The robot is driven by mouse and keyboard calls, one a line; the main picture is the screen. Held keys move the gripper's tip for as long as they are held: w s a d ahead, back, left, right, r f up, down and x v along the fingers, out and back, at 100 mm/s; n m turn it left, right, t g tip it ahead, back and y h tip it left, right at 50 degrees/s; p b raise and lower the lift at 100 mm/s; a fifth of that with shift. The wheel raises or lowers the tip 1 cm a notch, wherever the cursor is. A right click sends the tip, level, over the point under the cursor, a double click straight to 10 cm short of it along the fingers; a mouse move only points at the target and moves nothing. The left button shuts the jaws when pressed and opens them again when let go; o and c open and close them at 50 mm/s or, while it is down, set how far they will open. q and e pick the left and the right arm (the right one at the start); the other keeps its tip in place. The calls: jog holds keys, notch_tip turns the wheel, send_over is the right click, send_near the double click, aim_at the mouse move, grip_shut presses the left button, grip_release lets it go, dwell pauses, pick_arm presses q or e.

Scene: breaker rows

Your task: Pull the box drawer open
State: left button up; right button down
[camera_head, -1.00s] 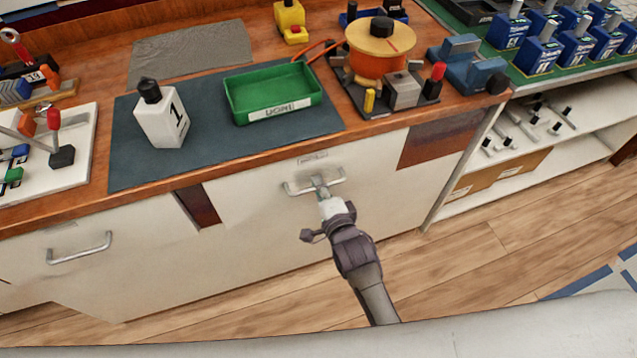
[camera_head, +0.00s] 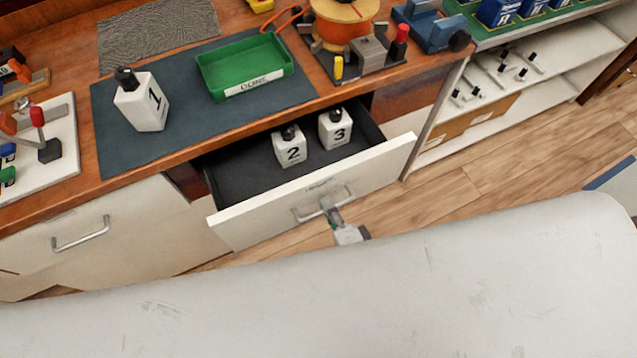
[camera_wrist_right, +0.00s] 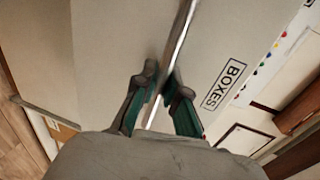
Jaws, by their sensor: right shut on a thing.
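The box drawer (camera_head: 232,226) stands pulled out from under the worktop in the head view. Its white front carries a metal bar handle (camera_head: 305,216), and its dark inside holds a white box marked 2 (camera_head: 289,152) and a white box marked 3 (camera_head: 335,134). My right gripper (camera_head: 328,205) is shut on the handle. In the right wrist view the gripper fingers (camera_wrist_right: 158,90) close around the handle bar (camera_wrist_right: 180,45), beside a label reading BOXES (camera_wrist_right: 224,84). My left gripper is not in view.
On the worktop, a white box marked 1 (camera_head: 150,112) and a green DONE tray (camera_head: 246,88) stand on a dark mat (camera_head: 110,150). Another drawer handle (camera_head: 80,236) is at left. An open shelf (camera_head: 545,75) is at right. My pale base fills the foreground.

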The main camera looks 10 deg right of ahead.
jog(key=f+p+v, duration=0.1)
jog(key=f+v, duration=0.1)
jog(key=v, duration=0.7)
jog(key=shift+s+p, duration=0.3)
jog(key=shift+d, duration=0.15)
jog(key=c, duration=1.2)
grip_release()
jog(key=shift+r, duration=0.1)
jog(key=v, duration=1.2)
